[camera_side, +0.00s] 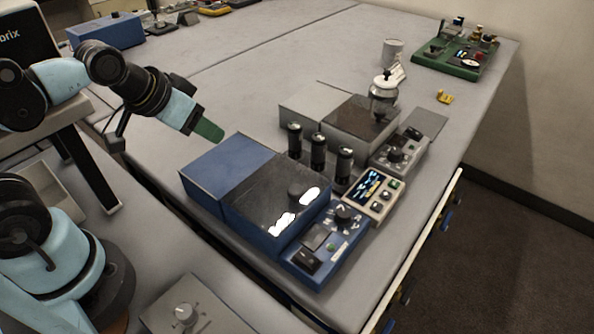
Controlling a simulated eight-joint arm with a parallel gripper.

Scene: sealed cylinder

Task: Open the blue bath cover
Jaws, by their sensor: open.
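The blue bath (255,237) stands on the grey table in the middle of the view. The cover looks closed. A flat blue top (228,163) is behind it. My gripper (210,131) is above and to the left of the bath's back corner, apart from it. Its green fingers point down and right. It is open and I see nothing in it.
Several black-capped cylinders (318,150) stand close to the right of the bath. A control panel (325,250) is at its front, beside a small display unit (375,195).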

